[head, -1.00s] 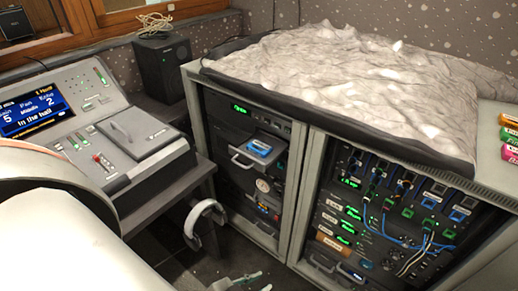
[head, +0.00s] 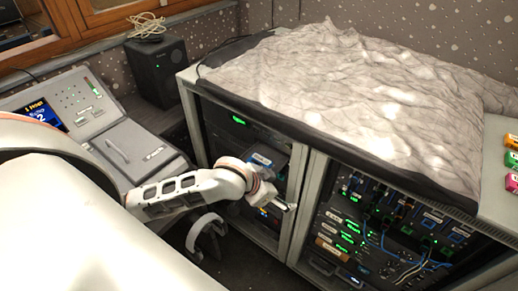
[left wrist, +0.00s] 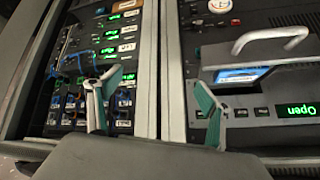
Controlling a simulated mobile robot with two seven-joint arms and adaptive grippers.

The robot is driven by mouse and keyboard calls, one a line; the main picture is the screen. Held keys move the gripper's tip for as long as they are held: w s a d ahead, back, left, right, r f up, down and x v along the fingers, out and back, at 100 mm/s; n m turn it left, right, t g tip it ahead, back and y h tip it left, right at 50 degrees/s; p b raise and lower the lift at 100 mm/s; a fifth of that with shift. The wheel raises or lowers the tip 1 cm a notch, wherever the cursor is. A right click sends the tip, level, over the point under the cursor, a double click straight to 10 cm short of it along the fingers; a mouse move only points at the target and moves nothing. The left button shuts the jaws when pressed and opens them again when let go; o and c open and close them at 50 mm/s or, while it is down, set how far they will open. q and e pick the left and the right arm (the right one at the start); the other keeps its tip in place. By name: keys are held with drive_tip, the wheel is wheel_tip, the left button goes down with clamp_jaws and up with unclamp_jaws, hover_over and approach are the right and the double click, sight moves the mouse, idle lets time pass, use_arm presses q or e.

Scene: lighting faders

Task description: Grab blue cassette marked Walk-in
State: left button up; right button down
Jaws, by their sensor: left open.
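A blue cassette (head: 262,159) with a pale label lies in a pulled-out tray of the left rack; the label is too small to read. In the left wrist view the blue cassette (left wrist: 242,75) shows below the tray's pale handle (left wrist: 270,38), near a green "Open" display (left wrist: 298,109). My left gripper (head: 287,207) is in front of the left rack, just below and right of the tray. In the left wrist view its fingers (left wrist: 154,84) are apart with nothing between them, and the cassette lies to the right of them. My right gripper is not in view.
The right rack (head: 385,225) holds patched blue cables. A crumpled grey cover (head: 350,90) lies over the rack tops. Orange, green and pink cassettes (head: 512,160) are at the right edge. A console (head: 120,145), a speaker (head: 163,70) and hanging headphones (head: 207,235) are on the left.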

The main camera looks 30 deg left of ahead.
sight(259, 162)
use_arm(q)
drive_tip(key=w+a+r+n, duration=0.1)
drive_tip(key=a, duration=0.3)
drive_tip(key=w+a+r+n+g+y, duration=0.1)
drive_tip(key=w+a+n, duration=0.1)
drive_tip(key=a, duration=0.2)
drive_tip(key=w+a+r+n, duration=0.1)
drive_tip(key=a+r, duration=0.1)
drive_tip(key=a, duration=0.3)
drive_tip(key=shift+w+n+g+y+p, duration=0.3)
drive_tip(key=shift+w+g+y+p, duration=0.05)
drive_tip(key=shift+g+y, duration=0.05)
drive_tip(key=shift+a+r, duration=0.1)
drive_tip(key=shift+a, duration=0.3)
drive_tip(key=shift+x, duration=3.95)
drive_tip(key=shift+a, duration=0.1)
drive_tip(key=c, duration=1.2)
